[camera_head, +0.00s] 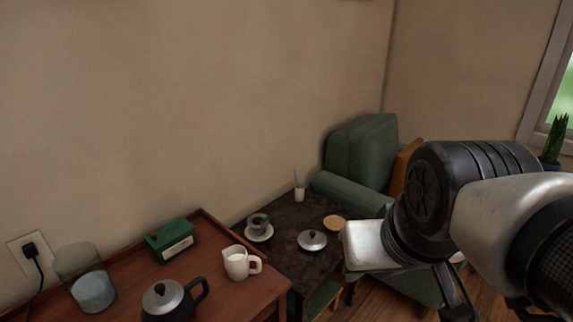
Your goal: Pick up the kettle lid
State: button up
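A silver, round lid with a dark knob (312,240) lies on the dark side table (290,214), apart from any kettle. A dark kettle (168,305) with a black handle stands at the bottom left on the wooden table; it has a silver top with a dark knob on it. My gripper (370,246) shows as a white housing at the right end of the side table, to the right of the loose lid in the picture. Its fingers are not clearly visible, so its opening and contents are hidden. The loose lid appears apart from it.
On the wooden table (215,282) are a white mug (240,263), a green box (172,241) and a glass (88,284). A cup on a saucer (259,232), a small white pot (299,192) and a tan disc (334,222) surround the lid. A green armchair (362,150) stands behind.

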aim_at(312, 241)
jog(key=u, duration=2.25)
jog(key=z, duration=2.2)
jog(key=i+l+u, duration=0.1)
jog(key=u, duration=0.25)
jog(key=i+l+u, duration=0.1)
jog(key=u, duration=0.25)
jog(key=l+u, duration=0.35)
jog(key=i+l+u, duration=0.2)
jog(key=l, duration=0.35)
jog(key=l+u, duration=0.15)
jog(key=l, duration=1.4)
